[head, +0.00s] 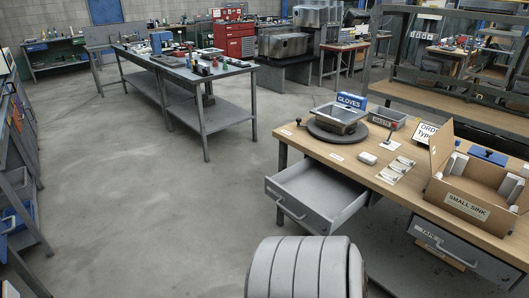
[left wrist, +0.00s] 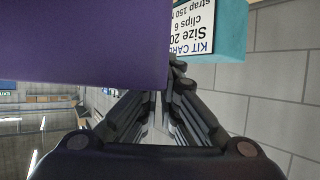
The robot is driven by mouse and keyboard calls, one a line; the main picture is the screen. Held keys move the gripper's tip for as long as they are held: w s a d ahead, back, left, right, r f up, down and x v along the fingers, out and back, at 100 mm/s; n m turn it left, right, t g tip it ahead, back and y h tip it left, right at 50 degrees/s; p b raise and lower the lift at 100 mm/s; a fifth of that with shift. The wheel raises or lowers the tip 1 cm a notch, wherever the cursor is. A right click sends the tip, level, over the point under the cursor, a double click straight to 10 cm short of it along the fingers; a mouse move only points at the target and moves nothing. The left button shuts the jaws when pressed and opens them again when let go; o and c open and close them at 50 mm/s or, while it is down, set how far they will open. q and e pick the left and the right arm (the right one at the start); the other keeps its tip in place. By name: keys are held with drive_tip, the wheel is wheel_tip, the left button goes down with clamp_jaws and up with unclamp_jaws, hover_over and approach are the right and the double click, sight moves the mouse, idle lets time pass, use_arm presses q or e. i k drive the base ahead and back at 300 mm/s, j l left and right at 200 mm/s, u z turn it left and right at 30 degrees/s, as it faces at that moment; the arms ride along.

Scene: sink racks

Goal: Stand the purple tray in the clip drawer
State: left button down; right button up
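The purple tray (left wrist: 85,45) fills the upper left of the left wrist view, close to the camera. My left gripper (left wrist: 172,80) has its fingers closed in at the tray's right edge, which lies between them; the left fingertip is hidden behind the purple surface. A teal item (left wrist: 231,35) with an upside-down white kit card (left wrist: 192,25) shows just beyond the fingertips. In the head view an open grey drawer (head: 318,192) under the bench looks empty; no label on it is readable. Neither gripper nor the tray shows in the head view.
The wooden bench (head: 345,165) carries a grey bin (head: 340,114) on a dark turntable, a blue gloves box (head: 351,101), small white packs and an open small-sink carton (head: 466,203). A second drawer (head: 440,246) is labelled tape. The floor left of the bench is clear.

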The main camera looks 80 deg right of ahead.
sight(313, 198)
drive_tip(key=z, duration=1.5)
drive_tip(key=i+z, duration=0.1)
drive_tip(key=z, duration=0.35)
drive_tip(key=i+z, duration=0.15)
drive_tip(key=z, duration=0.25)
drive_tip(key=i+z, duration=0.1)
drive_tip(key=z, duration=0.35)
drive_tip(key=i+j+z, duration=0.1)
drive_tip(key=z, duration=0.35)
drive_tip(key=i+j+z, duration=0.4)
drive_tip(key=j, duration=0.3)
drive_tip(key=i+j+z, duration=0.2)
drive_tip(key=j, duration=0.2)
drive_tip(key=i+j+z, duration=0.2)
drive_tip(key=j, duration=0.25)
